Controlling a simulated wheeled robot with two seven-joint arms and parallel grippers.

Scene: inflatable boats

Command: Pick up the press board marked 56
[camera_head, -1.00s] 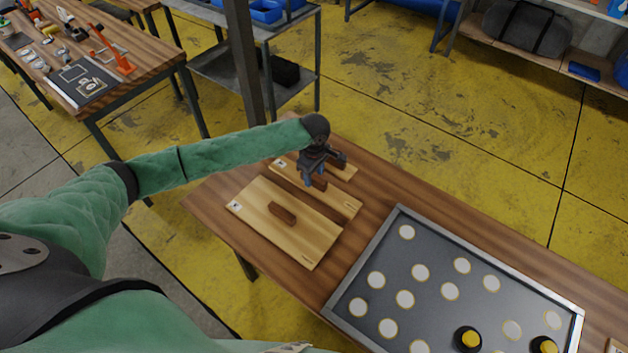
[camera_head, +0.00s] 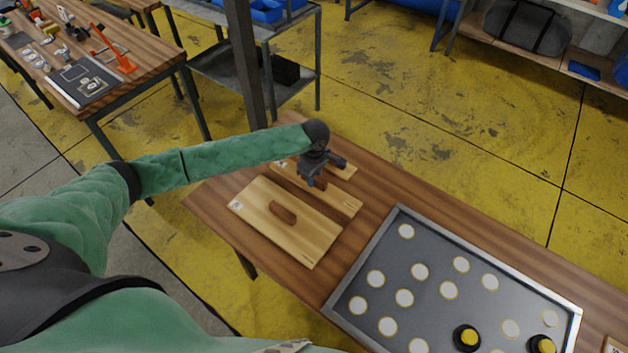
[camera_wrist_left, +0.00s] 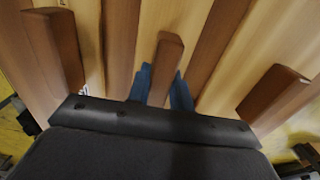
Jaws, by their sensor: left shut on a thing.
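Three wooden press boards with brown block handles lie side by side on the wooden table. The large near board (camera_head: 305,245) has its handle free. My left gripper (camera_head: 314,182) is over the middle board (camera_head: 345,203), pointing down, with its fingers shut on that board's handle. In the left wrist view the blue fingertips (camera_wrist_left: 163,92) stand on either side of the middle handle (camera_wrist_left: 168,50). The far board (camera_head: 345,170) is partly hidden behind the gripper. White labels show at the boards' left ends, but no number is legible. My right gripper is out of view.
A grey metal tray (camera_head: 374,248) with white round spots and two black-and-yellow knobs (camera_head: 467,338) lies to the right on the same table. Handles of the neighbouring boards (camera_wrist_left: 55,45) stand close on both sides of my left gripper. Bare table lies between boards and tray.

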